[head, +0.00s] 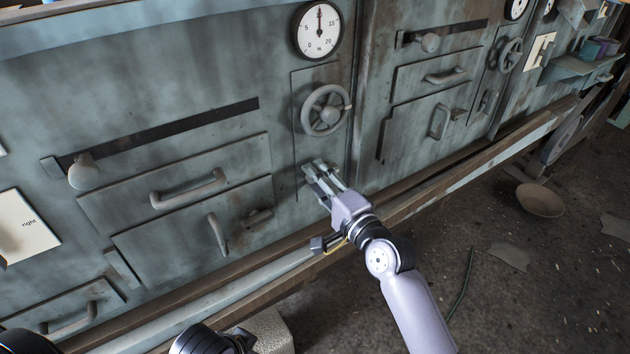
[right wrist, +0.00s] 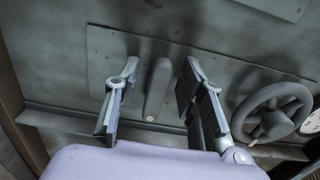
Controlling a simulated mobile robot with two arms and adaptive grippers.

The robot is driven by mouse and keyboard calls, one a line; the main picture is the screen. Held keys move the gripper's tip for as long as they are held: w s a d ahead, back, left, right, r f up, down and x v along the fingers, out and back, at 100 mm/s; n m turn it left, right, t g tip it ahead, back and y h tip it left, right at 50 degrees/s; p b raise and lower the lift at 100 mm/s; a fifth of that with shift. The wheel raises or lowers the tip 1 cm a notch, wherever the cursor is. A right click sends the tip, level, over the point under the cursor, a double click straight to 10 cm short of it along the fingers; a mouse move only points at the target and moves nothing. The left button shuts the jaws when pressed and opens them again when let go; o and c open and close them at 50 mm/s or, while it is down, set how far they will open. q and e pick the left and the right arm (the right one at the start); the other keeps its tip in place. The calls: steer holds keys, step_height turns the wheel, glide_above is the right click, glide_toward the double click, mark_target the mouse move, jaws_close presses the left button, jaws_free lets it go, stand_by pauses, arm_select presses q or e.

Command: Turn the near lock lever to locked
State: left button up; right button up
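The near lock lever (right wrist: 158,88) is a grey rounded bar on the narrow panel below the near handwheel. In the right wrist view it stands between the two fingers of my right gripper, with a gap on each side. My right gripper (right wrist: 157,98) is open around it; I see no finger clearly touching it. In the head view my right gripper (head: 322,182) is at the lower part of that panel and mostly hides the lever. My left gripper is not in view.
The near handwheel (head: 325,110) and a round gauge (head: 318,30) are above my right gripper. Drawers with handles (head: 188,188) lie to the left. A wooden rail (head: 420,195) runs below the panels. A bowl (head: 540,200) lies on the floor at right.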

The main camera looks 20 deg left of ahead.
steer(key=shift+w+a, duration=0.3)
steer(key=shift+a, duration=0.15)
jaws_close()
stand_by(0.3)
